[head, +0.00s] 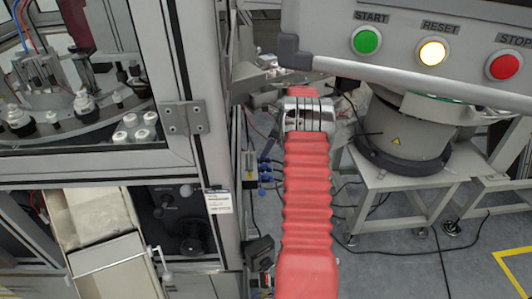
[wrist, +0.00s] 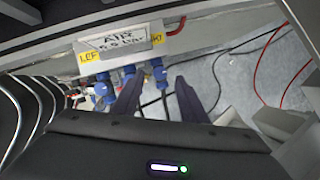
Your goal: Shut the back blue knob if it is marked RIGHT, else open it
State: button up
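Several blue knobs (head: 265,178) sit in a cluster low on the side of the machine cabinet, left of my arm in the head view. In the wrist view, blue knobs line up below a handwritten white air sign: a left one (wrist: 102,89), a middle one, and a right one (wrist: 159,74). A yellow label (wrist: 88,57) reading "LEF" is at left. Another yellow label (wrist: 157,39), partly covered by the sign, shows only its last letters, apparently "HT". My gripper (wrist: 158,86) is open, its dark fingers apart, with the right knob between or just beyond the tips. Contact is unclear.
The white sign (wrist: 117,41) hangs above the knobs. Black and red cables (wrist: 258,80) run over the floor at right. In the head view, the button panel (head: 400,65) overhangs my arm, the cabinet post (head: 205,120) stands left, and a feeder bowl on a stand is right.

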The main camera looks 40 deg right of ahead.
jog(key=shift+x, duration=1.85)
jog(key=shift+c, duration=0.4)
jog(key=c, duration=0.9)
jog(key=shift+d, duration=0.25)
grip_shut()
jog(key=shift+a, duration=0.2)
jog(key=shift+n, duration=0.4)
jog(key=n+y, duration=0.1)
jog(key=n, duration=0.2)
jog(key=shift+w+g, duration=0.1)
jog(key=shift+g, duration=0.3)
jog(key=shift+d+n+g+y, duration=0.1)
jog(key=shift+n+g+y, duration=0.45)
jog(key=shift+n, duration=1.15)
